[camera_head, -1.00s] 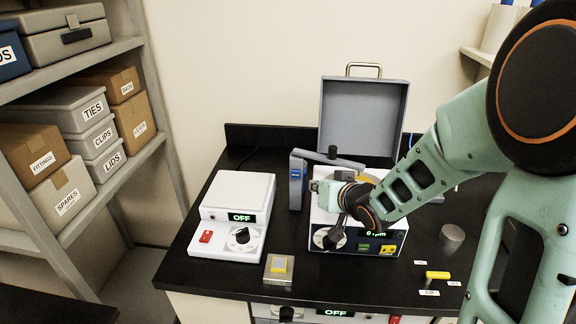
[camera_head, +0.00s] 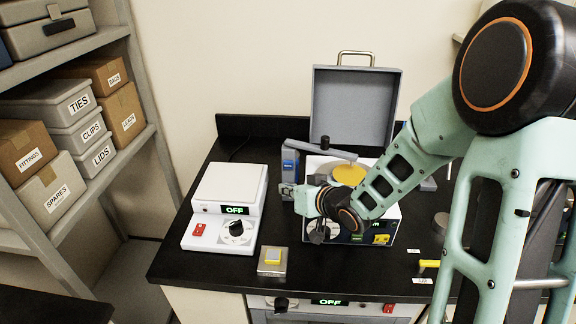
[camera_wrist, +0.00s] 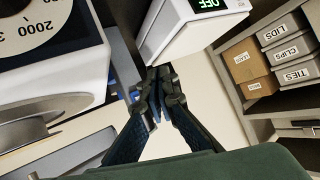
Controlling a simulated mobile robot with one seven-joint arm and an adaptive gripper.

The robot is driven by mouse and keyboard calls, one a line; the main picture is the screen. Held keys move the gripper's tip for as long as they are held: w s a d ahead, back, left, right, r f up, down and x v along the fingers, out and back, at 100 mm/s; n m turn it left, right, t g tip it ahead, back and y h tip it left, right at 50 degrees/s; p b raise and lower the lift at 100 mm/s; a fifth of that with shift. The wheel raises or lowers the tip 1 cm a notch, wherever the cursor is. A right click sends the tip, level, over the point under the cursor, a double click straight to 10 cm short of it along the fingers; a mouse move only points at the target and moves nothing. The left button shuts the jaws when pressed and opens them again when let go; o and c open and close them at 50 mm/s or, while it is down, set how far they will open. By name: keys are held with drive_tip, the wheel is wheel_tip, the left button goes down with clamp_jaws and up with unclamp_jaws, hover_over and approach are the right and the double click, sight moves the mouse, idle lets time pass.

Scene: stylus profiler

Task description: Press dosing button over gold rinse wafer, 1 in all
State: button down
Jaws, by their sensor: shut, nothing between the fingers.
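The gold wafer (camera_head: 348,175) lies on top of the white and dark spin unit (camera_head: 382,236), partly behind my arm. A grey dispenser arm (camera_head: 304,149) on a blue post (camera_head: 290,164) reaches over toward it, with a black knob (camera_head: 325,142) on top that looks like the dosing button. My gripper (camera_head: 286,191) is shut and empty in front of the post, to the left of the wafer and lower than the knob. In the wrist view my gripper (camera_wrist: 158,82) has its fingers together, close to the blue post; whether they touch it I cannot tell.
A white box (camera_head: 228,190) reading OFF stands to the left. A metal block (camera_head: 272,268) with a yellow-topped piece sits near the front edge. An open grey lid (camera_head: 352,110) stands behind the unit. Shelves with boxes (camera_head: 102,158) are at the far left.

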drive_tip(key=p, duration=0.1)
approach(285, 168)
drive_tip(key=shift+w+a+f, duration=0.75)
drive_tip(key=shift+a+f, duration=0.1)
drive_tip(key=shift+a, duration=0.1)
drive_tip(key=shift+w+a+f, duration=0.75)
drive_tip(key=shift+a+f, duration=0.15)
drive_tip(key=shift+w, duration=0.1)
drive_tip(key=shift+w+p, duration=0.3)
drive_tip(key=shift+w, duration=0.55)
idle(0.4)
idle(0.3)
drive_tip(key=shift+s, duration=0.95)
drive_tip(key=shift+s, duration=0.1)
drive_tip(key=s+b, duration=0.1)
drive_tip(key=s, duration=0.3)
drive_tip(key=shift+s+a, duration=0.1)
drive_tip(key=shift+s, duration=0.3)
